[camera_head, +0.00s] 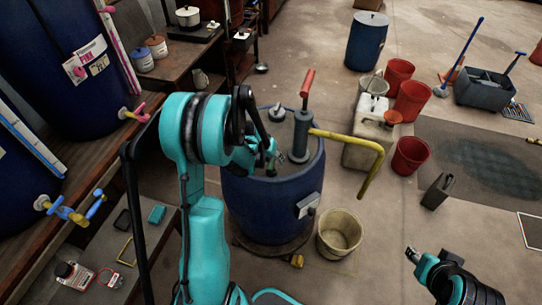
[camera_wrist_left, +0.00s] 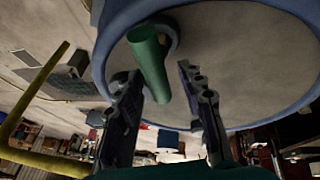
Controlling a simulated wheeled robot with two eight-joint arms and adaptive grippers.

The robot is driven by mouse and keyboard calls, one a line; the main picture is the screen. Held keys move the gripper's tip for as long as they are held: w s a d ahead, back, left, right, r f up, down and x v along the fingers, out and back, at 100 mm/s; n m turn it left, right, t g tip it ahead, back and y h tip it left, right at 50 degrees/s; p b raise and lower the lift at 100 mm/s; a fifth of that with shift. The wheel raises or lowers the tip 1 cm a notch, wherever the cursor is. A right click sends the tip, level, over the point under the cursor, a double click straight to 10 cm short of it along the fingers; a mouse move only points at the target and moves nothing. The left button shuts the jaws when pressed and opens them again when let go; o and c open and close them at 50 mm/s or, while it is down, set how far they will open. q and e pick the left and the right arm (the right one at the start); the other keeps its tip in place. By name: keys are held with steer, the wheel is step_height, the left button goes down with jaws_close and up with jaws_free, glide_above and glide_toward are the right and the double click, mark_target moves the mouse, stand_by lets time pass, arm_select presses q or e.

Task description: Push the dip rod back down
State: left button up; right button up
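The blue vat (camera_head: 262,205) stands in the middle of the head view with a grey lid. A green dip rod (camera_head: 271,148) stands up from the lid, partly hidden by my left gripper (camera_head: 274,161). In the left wrist view, the green dip rod (camera_wrist_left: 148,62) rises from a round collar in the lid. Its end lies in the gap between the fingers of my left gripper (camera_wrist_left: 161,75). The fingers are apart; contact with the rod cannot be told. My right gripper (camera_head: 413,256) is low at the right, far from the vat; its opening is unclear.
A pump with a red handle (camera_head: 307,84) and a yellow pipe (camera_head: 372,172) stands on the lid beside the rod. A beige bucket (camera_head: 339,234) is on the floor at the vat's right. Red buckets (camera_head: 411,156) stand farther right. A wooden bench with blue tanks (camera_head: 75,75) is at left.

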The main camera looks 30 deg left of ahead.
arm_select(q)
steer(key=v, duration=1.2)
steer(key=shift+f, duration=0.1)
steer(key=s+d+r+m, duration=0.1)
steer(key=s+d+r, duration=0.1)
steer(key=s+d, duration=0.3)
steer(key=s+d+r+m+t, duration=0.1)
steer(key=s+d+r, duration=0.2)
steer(key=s+d, duration=0.2)
steer(key=s+d+r+m+t+y, duration=0.1)
steer(key=s+d+r, duration=0.1)
steer(key=s+d, duration=0.3)
steer(key=shift+d+r, duration=0.3)
steer(key=shift+d, duration=0.6)
